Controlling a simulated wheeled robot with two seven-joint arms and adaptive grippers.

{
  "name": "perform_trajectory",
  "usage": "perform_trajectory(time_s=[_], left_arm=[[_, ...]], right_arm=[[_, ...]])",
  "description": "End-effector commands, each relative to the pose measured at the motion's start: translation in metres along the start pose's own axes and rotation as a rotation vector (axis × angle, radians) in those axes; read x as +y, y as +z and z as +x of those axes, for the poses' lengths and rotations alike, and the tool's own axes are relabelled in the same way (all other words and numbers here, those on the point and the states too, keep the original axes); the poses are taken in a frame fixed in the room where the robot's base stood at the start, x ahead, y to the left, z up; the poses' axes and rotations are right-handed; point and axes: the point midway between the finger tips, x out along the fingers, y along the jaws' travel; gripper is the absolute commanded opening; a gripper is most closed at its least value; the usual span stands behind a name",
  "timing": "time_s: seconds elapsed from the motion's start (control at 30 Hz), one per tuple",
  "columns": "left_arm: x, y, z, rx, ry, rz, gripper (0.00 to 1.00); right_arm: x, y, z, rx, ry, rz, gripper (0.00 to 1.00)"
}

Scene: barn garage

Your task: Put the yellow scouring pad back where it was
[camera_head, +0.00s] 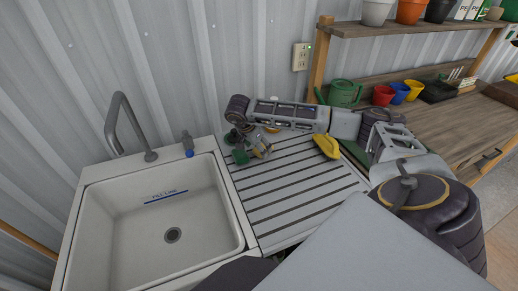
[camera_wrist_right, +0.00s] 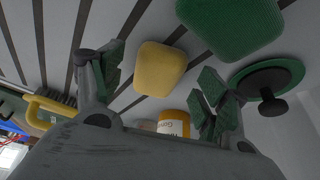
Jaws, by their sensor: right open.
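The yellow scouring pad (camera_wrist_right: 160,68) lies on the grooved drainboard (camera_head: 290,190) in the right wrist view. My right gripper (camera_wrist_right: 162,75) is open, with its green-tipped fingers on either side of the pad in that view; I see no grip on it. In the head view my right gripper (camera_head: 244,149) is over the drainboard's left back part, near the sink; the pad cannot be told there behind the gripper and arm. A green pad (camera_wrist_right: 235,22) lies beside the yellow one. My left gripper is not in view.
A round green stopper with a black knob (camera_wrist_right: 266,80) and an orange-labelled jar (camera_wrist_right: 175,124) are close to the right gripper. A yellow brush (camera_head: 326,147) lies right of it. The sink (camera_head: 150,215) is empty. The drainboard's front is clear.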

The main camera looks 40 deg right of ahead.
Motion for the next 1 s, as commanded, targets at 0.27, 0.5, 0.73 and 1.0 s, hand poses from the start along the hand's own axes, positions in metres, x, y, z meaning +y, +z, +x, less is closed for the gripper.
perform_trajectory(time_s=[0.27,0.5,0.73,1.0], left_arm=[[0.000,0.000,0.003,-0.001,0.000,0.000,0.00],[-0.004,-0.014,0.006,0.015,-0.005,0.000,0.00],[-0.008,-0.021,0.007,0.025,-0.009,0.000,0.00],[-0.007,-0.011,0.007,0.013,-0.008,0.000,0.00]], right_arm=[[-0.001,0.001,-0.040,0.000,-0.004,-0.001,0.74],[-0.001,0.001,-0.076,-0.001,-0.004,-0.002,0.74],[-0.001,0.000,-0.100,-0.001,-0.002,0.000,0.74],[0.000,0.000,-0.106,0.000,0.000,-0.001,0.74]])
